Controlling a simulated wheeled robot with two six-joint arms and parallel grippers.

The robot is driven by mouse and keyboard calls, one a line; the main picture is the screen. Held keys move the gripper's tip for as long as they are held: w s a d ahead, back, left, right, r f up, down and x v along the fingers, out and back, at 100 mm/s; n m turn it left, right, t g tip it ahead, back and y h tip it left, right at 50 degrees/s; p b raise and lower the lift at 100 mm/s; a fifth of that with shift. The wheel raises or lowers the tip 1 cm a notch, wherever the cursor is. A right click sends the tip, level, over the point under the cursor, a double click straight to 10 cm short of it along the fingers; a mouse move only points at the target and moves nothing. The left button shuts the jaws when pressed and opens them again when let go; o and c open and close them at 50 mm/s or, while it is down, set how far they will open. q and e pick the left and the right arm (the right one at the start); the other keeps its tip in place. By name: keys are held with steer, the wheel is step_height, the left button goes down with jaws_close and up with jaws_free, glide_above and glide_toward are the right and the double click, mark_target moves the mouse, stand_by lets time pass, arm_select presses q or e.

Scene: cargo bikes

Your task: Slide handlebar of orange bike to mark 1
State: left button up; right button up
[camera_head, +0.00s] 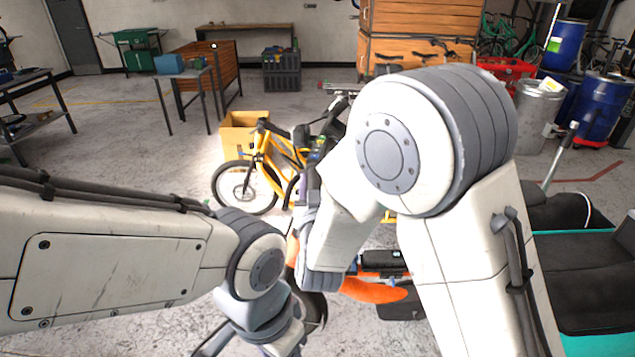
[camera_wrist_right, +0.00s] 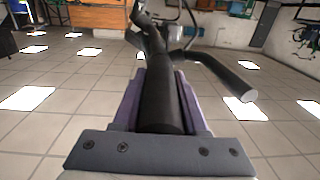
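The orange bike is mostly hidden behind my arms in the head view; a curved orange part (camera_head: 375,291) of it shows below centre. Its handlebar, a dark tube (camera_wrist_right: 157,100), runs up the middle of the right wrist view. A second dark bar (camera_wrist_right: 222,77) branches to the right there. My right gripper (camera_wrist_right: 160,78) has its purple fingers close along both sides of the tube and looks shut on it. In the head view, my right gripper (camera_head: 308,190) is partly covered by its own arm. My left gripper is out of view below the left wrist. Mark 1 cannot be made out.
A yellow bike (camera_head: 262,172) stands behind my arms, with a cardboard box (camera_head: 238,135) beside it. A teal-edged dark cargo bike (camera_head: 580,275) is close on the right. A metal bin (camera_head: 538,115) and blue barrels (camera_head: 597,108) stand at the right. Open floor lies at the left.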

jaws_close()
stand_by(1.1)
